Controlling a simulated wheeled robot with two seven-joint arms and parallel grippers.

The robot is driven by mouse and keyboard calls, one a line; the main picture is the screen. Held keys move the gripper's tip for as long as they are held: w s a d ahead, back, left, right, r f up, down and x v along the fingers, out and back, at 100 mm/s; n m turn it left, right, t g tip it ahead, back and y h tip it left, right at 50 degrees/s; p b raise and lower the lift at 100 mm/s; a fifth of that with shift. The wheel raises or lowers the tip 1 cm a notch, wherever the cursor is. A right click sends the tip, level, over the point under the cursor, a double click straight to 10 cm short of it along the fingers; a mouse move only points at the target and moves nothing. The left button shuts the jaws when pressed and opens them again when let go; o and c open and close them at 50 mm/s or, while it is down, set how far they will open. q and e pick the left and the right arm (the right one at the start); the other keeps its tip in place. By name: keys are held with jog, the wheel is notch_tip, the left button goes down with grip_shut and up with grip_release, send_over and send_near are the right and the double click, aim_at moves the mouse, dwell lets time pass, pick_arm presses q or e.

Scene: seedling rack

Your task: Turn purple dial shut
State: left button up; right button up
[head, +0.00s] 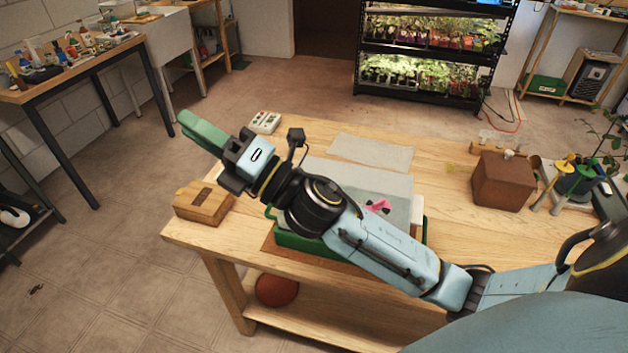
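I cannot make out a purple dial for certain. A small pink piece (378,207) with dark spots beside it shows on the grey-topped green tray (427,230) at the middle of the table, partly behind my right forearm. My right gripper (203,133) has green fingers and reaches over the table's left end, pointing to the upper left. Its fingers overlap from this side, so I cannot tell their gap. It is well to the left of the pink piece. My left gripper is not in view.
A wooden block (204,203) lies below my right gripper on the wooden table (437,165). A white box with coloured buttons (264,122) sits at the back edge. A brown box (503,180) and a pot with tools (578,180) stand at the right.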

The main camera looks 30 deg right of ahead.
jog(key=s+a+n+g+y, duration=0.3)
jog(key=a+n+g+y, duration=0.35)
jog(key=n+g, duration=1.1)
jog(key=w+d+f+n+h, duration=0.1)
jog(key=d+f+n+h, duration=0.3)
jog(key=f+n+h, duration=0.65)
jog(key=w+d+r+n+g+h, duration=0.15)
jog(key=d+h, duration=0.35)
jog(key=d, duration=0.6)
jog(key=w+d+r+n+h, duration=0.15)
jog(key=d+h, duration=0.35)
jog(key=d, duration=0.6)
jog(key=shift+n, duration=0.3)
jog(key=f, duration=1.3)
jog(key=shift+w+d+f, duration=0.1)
jog(key=shift+w, duration=0.2)
jog(key=shift+c, duration=0.5)
grip_shut()
